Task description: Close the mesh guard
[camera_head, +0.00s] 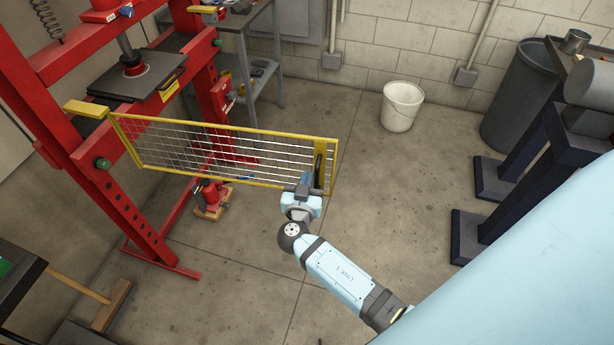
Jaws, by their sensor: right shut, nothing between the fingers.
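The mesh guard (220,153) is a yellow-framed wire panel. Its left end meets the red press frame (120,205), and it stands swung out to the right, away from the press. A dark upright handle (318,168) is on the yellow plate at its right end. My right gripper (306,180) is at that end, close to the handle, with its fingers shut and empty. I cannot tell whether it touches the guard. My left gripper is not in view.
A white bucket (401,107) stands by the block wall. Dark stands (530,165) and a grey bin (518,100) are at the right. The middle floor is clear.

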